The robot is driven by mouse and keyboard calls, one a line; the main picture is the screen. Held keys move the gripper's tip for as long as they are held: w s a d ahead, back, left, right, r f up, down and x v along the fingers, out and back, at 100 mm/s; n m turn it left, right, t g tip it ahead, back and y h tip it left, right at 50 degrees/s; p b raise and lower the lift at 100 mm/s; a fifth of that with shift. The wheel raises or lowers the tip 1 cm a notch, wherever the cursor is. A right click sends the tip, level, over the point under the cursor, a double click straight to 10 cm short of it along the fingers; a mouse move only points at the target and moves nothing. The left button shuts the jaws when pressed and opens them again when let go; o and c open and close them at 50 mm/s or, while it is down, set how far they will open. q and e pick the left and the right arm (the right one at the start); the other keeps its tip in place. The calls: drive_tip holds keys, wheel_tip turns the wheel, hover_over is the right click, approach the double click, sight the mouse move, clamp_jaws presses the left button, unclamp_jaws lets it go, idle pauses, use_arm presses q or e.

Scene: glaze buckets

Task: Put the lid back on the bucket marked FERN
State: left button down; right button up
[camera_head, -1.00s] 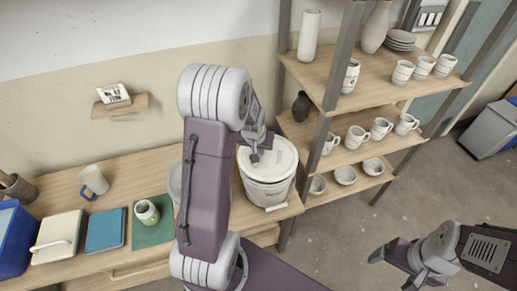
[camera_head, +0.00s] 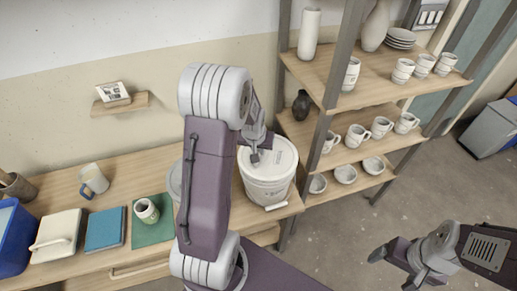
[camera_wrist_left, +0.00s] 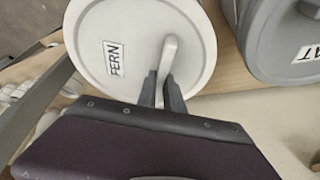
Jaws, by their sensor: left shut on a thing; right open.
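The white FERN lid (camera_wrist_left: 140,35), with its handle (camera_wrist_left: 168,52), fills the top of the left wrist view. In the head view the lid (camera_head: 280,153) lies over the mouth of the white bucket (camera_head: 268,194) and looks about level, with no clear gap. I cannot tell if it is fully seated. My left gripper (camera_head: 255,157) is shut on the lid's handle; its fingers show in the left wrist view (camera_wrist_left: 161,88). My right gripper (camera_head: 390,271) is open and empty over the floor at lower right.
A grey bucket (camera_wrist_left: 270,40), its label partly cut off, stands beside the white one; my left arm mostly hides it in the head view. A shelf of pottery (camera_head: 400,88) rises close on the right. A small cup (camera_head: 147,211) and books stand left on the bench.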

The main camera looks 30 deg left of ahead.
use_arm(q)
drive_tip(key=shift+f, duration=0.45)
idle(0.6)
drive_tip(key=c, duration=1.4)
unclamp_jaws()
drive_tip(key=o, duration=0.5)
wheel_tip(320, 180, up, 7)
drive_tip(key=p, duration=0.6)
